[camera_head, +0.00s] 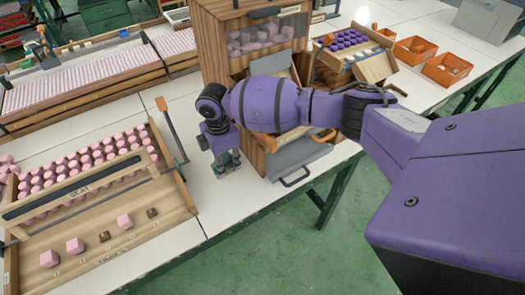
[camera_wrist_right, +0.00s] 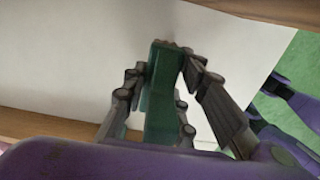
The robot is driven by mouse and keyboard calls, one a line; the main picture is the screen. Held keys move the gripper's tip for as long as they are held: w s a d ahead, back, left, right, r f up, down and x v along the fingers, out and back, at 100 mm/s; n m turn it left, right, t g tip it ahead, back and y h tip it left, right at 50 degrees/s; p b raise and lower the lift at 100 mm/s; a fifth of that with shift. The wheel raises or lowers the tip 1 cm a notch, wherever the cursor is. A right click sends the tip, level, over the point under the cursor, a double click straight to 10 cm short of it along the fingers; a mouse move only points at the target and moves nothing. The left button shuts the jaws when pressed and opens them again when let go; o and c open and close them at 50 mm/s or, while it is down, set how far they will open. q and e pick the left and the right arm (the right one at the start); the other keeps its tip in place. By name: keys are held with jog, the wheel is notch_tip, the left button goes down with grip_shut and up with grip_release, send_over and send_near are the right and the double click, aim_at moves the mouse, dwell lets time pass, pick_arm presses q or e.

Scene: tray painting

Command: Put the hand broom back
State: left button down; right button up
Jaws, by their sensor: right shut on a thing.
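My right gripper (camera_head: 226,165) hangs low over the white tabletop, between the wooden tray and the wooden cabinet. In the right wrist view my right gripper (camera_wrist_right: 166,68) is shut on a green, block-like piece, which looks like the hand broom (camera_wrist_right: 160,100). It stands between the dark fingers over the white surface. Its bristles cannot be made out. In the head view the broom is too small and covered to tell apart from the fingers. My left gripper is in neither view.
The wooden tray (camera_head: 150,222) with rows of pink pieces lies at left. Orange baskets (camera_head: 446,68) stand at back right.

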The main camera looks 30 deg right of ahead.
jog(key=shift+w, duration=0.1)
jog(key=shift+f, duration=0.1)
jog(key=o, duration=0.7)
jog(key=shift+f, duration=0.15)
jog(key=o, duration=0.4)
notch_tip(320, 180, up, 11)
jog(key=shift+r+p, duration=0.1)
jog(key=shift+p, duration=0.3)
jog(key=shift+r, duration=0.65)
